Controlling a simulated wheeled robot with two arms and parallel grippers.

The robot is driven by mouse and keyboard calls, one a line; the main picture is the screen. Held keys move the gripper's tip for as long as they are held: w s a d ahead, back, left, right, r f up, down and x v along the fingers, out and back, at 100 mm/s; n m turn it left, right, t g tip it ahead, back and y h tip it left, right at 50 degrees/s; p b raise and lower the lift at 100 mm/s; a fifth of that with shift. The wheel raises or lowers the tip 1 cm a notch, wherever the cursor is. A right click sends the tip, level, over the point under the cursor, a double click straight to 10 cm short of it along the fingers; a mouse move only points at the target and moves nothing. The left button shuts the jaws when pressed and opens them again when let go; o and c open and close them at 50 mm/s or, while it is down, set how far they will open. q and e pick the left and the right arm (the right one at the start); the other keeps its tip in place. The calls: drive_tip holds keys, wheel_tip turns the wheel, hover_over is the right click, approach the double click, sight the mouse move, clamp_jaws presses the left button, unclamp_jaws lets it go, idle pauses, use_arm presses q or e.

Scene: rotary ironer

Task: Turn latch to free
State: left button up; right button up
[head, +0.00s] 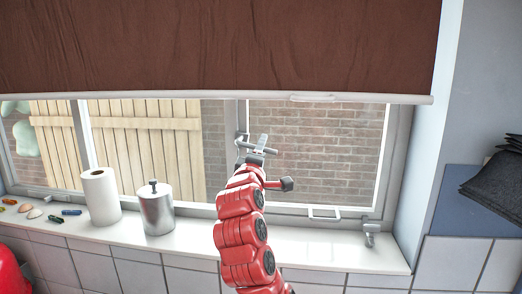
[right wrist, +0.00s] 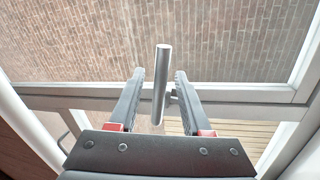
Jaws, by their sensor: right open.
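The latch is a grey metal handle (right wrist: 161,85) on the window frame. In the right wrist view it stands between the two fingers of my right gripper (right wrist: 159,74), with a gap visible on each side. The gripper is open and holds nothing. In the head view my red right arm rises from the bottom, and its gripper (head: 258,148) is at the middle upright of the window frame. The latch fitting (head: 241,139) shows there just left of the gripper, partly hidden by it. My left gripper is not in view.
A brown blind (head: 220,45) hangs above, with a bottom bar. A paper roll (head: 100,198) and a metal canister (head: 157,209) stand on the white sill (head: 345,252). Small coloured items lie at its left end. Dark folded cloths (head: 497,185) sit at right.

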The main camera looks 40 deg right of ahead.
drive_tip(key=b+v, duration=0.9)
drive_tip(key=v, duration=0.8)
drive_tip(key=shift+s+b, duration=0.25)
drive_tip(key=shift+b, duration=0.15)
drive_tip(key=shift+a+f, duration=0.15)
